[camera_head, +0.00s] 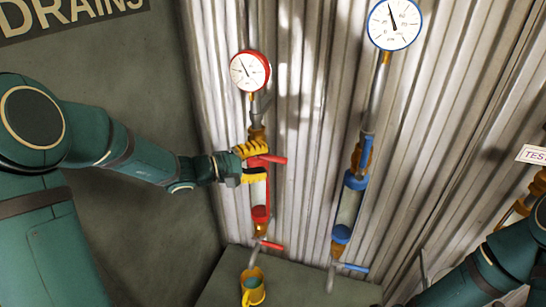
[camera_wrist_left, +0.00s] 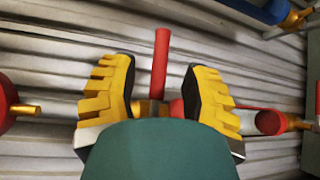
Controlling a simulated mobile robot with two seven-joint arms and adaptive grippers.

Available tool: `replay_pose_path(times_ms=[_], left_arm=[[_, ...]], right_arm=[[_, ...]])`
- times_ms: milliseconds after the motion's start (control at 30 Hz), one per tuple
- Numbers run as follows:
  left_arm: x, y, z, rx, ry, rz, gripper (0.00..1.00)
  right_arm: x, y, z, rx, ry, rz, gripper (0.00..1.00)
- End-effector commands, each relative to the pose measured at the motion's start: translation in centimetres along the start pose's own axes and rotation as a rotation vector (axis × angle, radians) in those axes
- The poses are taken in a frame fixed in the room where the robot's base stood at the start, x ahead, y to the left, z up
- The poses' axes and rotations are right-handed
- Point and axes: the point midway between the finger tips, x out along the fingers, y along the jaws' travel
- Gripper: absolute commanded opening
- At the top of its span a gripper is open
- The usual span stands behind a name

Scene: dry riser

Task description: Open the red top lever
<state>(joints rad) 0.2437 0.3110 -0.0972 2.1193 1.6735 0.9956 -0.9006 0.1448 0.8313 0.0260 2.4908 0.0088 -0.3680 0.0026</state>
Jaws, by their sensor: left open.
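The red top lever (camera_head: 274,159) is on the left pipe, above the clear tube section with red ends, and sticks out to the right. It also shows in the left wrist view as a red bar (camera_wrist_left: 161,62) pointing up the picture. My left gripper (camera_head: 256,163) is at this lever, with one yellow finger above it and one below. In the left wrist view the fingers (camera_wrist_left: 160,80) are apart, with the bar between them and gaps on both sides. The lever's base is partly hidden by my gripper. My right gripper is out of view.
A red-rimmed gauge (camera_head: 250,71) sits above the left pipe. A blue pipe assembly (camera_head: 349,205) with a blue-rimmed gauge (camera_head: 394,24) stands to the right. A lower red lever (camera_head: 271,245) and a yellow mug (camera_head: 253,287) are below. A corrugated wall (camera_head: 310,110) is behind.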

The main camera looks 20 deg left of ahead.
Motion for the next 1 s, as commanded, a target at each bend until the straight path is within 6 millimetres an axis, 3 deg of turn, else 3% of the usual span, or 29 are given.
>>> replay_pose_path(times_ms=[233, 633, 767, 1000], left_arm=[[2.8, 0.0, 0.0, 0.0, -0.001, 0.0, 0.47], [3.3, 0.0, 0.0, 0.0, 0.0, 0.0, 0.46], [3.3, 0.0, 0.0, 0.0, 0.0, 0.0, 0.0], [3.3, 0.0, 0.0, 0.0, 0.0, 0.0, 0.0]], right_arm=[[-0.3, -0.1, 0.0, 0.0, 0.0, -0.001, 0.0], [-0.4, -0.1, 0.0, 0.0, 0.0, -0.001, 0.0], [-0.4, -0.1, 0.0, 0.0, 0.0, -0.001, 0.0], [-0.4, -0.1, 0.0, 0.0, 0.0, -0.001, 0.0]])
